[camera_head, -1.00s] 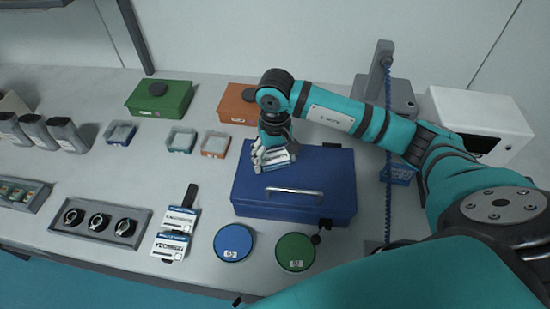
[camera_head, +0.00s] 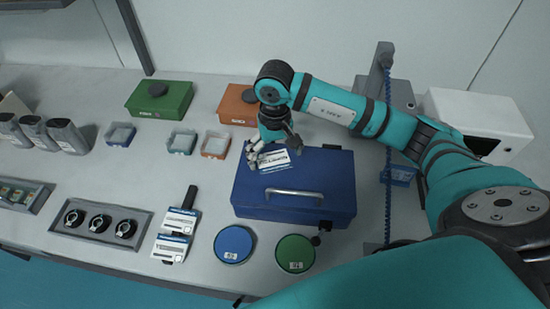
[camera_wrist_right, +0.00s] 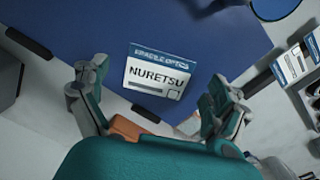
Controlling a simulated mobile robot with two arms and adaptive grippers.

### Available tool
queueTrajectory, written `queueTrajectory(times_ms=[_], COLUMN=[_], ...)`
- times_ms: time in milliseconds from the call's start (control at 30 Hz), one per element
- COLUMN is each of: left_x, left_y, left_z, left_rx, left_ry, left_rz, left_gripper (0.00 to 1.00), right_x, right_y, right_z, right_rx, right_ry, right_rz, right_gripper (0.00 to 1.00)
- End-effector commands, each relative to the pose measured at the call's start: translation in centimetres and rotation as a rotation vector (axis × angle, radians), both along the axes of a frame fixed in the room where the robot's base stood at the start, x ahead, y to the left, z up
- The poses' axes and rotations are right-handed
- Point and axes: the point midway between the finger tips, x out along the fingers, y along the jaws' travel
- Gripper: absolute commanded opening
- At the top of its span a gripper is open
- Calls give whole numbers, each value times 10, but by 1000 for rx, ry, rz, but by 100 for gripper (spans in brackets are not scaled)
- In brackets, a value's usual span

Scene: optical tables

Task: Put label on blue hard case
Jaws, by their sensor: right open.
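The blue hard case (camera_head: 295,205) lies shut on the table, with its silver handle toward the front. A white label with a blue header (camera_head: 283,160) lies on the case lid near its back left. In the right wrist view the label (camera_wrist_right: 158,74) reads "NURETSU" and lies flat on the blue lid (camera_wrist_right: 215,35). My right gripper (camera_head: 272,150) is over the back left of the case, at the label. In the right wrist view its fingers (camera_wrist_right: 150,100) are spread wide, with nothing between them. My left gripper is not in view.
Two more labels (camera_head: 175,233) lie left of the case beside a dark-handled tool. A blue round tin (camera_head: 235,243) and a green one (camera_head: 295,252) stand in front. Green (camera_head: 160,98) and orange (camera_head: 237,103) boxes stand behind. A blue coiled cable hangs right of the case.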

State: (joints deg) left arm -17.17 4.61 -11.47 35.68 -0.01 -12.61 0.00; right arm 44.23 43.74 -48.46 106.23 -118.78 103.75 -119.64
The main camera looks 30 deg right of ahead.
Motion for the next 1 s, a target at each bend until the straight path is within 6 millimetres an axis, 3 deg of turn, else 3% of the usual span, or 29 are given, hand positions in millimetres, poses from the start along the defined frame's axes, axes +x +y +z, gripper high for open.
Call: queueTrajectory(times_ms=[100, 400, 600, 1000], left_x=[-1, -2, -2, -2], left_y=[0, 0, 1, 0], left_z=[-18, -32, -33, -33], left_rx=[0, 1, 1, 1], left_ry=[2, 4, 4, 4], left_rz=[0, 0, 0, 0], left_gripper=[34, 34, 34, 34], right_x=[2, 2, 2, 2], right_y=[-1, -1, 0, 0], right_z=[26, 85, 98, 99], right_rx=[-2, -1, 0, 1], right_ry=[-10, -7, -6, -5], right_rz=[2, -1, -2, -2], right_gripper=[98, 98, 98, 98])
